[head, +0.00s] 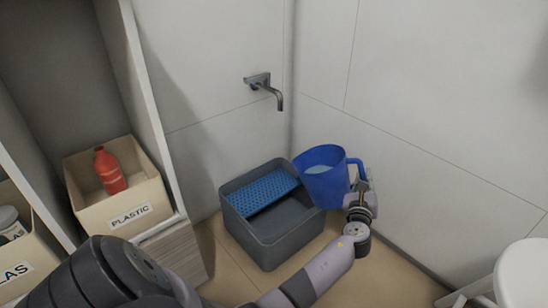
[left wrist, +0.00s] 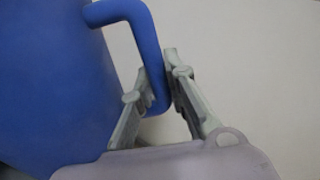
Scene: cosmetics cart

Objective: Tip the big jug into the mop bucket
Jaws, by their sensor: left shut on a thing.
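The big jug (head: 324,184) is blue, with pale liquid inside. In the head view it is raised at the right edge of the mop bucket (head: 268,250), slightly tilted to the left. The mop bucket is grey, on the floor, with a blue perforated tray (head: 263,190) in its back part. My left gripper (head: 361,186) is shut on the jug's handle, at the jug's right side. In the left wrist view the fingers (left wrist: 157,92) close around the blue handle, and the jug's body (left wrist: 50,90) fills the left. My right gripper is not in view.
A wall tap (head: 268,87) is above the bucket. At left, a shelf holds a bin marked PLASTIC (head: 122,208) with a red bottle (head: 109,171) in it, and another bin. A white round object (head: 524,272) stands at the lower right.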

